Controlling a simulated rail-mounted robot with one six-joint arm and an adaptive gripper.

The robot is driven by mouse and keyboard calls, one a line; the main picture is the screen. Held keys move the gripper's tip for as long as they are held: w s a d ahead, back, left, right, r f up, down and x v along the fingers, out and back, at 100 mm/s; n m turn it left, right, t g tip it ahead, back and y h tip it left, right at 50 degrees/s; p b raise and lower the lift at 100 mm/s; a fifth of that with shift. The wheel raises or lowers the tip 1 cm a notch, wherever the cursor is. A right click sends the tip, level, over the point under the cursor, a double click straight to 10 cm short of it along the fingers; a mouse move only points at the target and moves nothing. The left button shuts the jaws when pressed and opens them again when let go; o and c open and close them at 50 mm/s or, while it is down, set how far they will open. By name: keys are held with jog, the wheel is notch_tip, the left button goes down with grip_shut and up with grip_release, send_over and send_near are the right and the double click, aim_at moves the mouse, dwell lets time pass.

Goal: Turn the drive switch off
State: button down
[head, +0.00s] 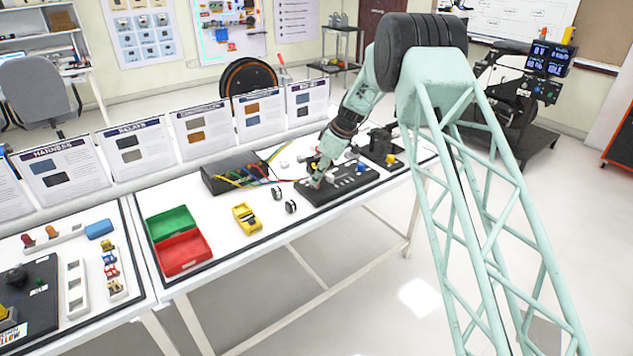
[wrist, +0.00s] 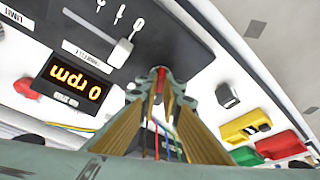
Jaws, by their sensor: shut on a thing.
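The black control panel (head: 345,187) lies on the right part of the table. My gripper (head: 316,182) is down at the panel's left end. In the wrist view my gripper (wrist: 161,76) is shut on a small red piece, which appears to be the drive switch (wrist: 161,74). The fingers hide most of it, so I cannot tell which way it is set.
A dark box with coloured wires (head: 235,172) stands behind and left of the panel.

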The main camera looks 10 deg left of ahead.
dwell(0.4)
jog(key=c, duration=2.8)
grip_release()
jog(key=shift+r, duration=0.1)
jog(key=shift+v, duration=5.9)
jog(key=shift+r, duration=0.1)
